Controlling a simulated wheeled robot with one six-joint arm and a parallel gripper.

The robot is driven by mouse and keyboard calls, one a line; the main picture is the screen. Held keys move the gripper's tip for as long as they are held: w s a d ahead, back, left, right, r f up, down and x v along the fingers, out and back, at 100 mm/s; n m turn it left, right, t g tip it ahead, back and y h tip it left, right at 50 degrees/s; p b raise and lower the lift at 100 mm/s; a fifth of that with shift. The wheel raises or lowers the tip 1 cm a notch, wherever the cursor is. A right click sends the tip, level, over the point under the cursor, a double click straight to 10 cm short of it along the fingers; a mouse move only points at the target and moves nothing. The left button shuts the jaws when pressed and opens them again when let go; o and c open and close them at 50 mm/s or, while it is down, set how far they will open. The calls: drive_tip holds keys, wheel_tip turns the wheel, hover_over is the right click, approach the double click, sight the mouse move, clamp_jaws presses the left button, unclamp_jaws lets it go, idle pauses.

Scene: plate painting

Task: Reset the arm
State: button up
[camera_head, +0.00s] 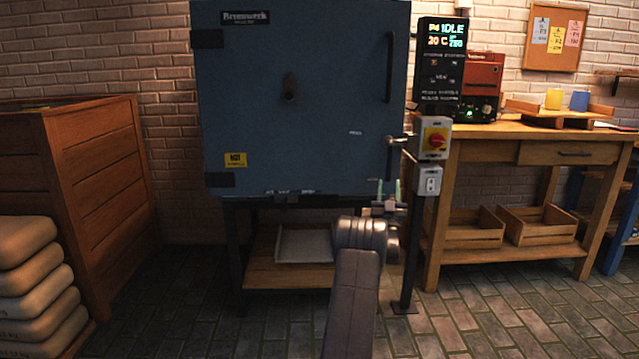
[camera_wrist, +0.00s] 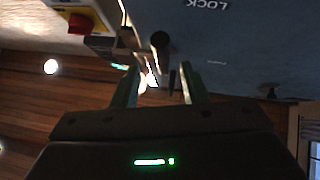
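My arm reaches forward in the head view, and my gripper (camera_head: 388,190) is in front of the lower right corner of the closed blue kiln (camera_head: 300,120). Its two greenish fingers point up and stand apart with nothing visible between them. In the wrist view, my gripper (camera_wrist: 160,88) also shows spread fingers. Beyond them is a dark round-ended latch handle (camera_wrist: 160,40) near upside-down LOCK lettering on the door. The fingers look apart from the handle, but the exact distance is unclear.
A post with a red and yellow switch box (camera_head: 434,139) stands close right of the kiln. A wooden workbench (camera_head: 500,131) is farther right. A wooden crate (camera_head: 95,170) and stacked sacks (camera_head: 30,290) are at left. Brick floor (camera_head: 500,325) is open at lower right.

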sight(389, 173)
drive_tip(key=b+x, duration=0.1)
drive_tip(key=x, duration=0.5)
drive_tip(key=shift+w+r, duration=0.4)
drive_tip(key=shift+r, duration=0.1)
drive_tip(key=shift+s+a+m+g+h+p, duration=0.1)
drive_tip(key=shift+a+m+g+h+p, duration=0.2)
drive_tip(key=shift+m+h, duration=0.65)
drive_tip(key=shift+a+m+g+h+p, duration=0.15)
drive_tip(key=shift+a+m+g+h, duration=0.2)
drive_tip(key=shift+m+h, duration=0.6)
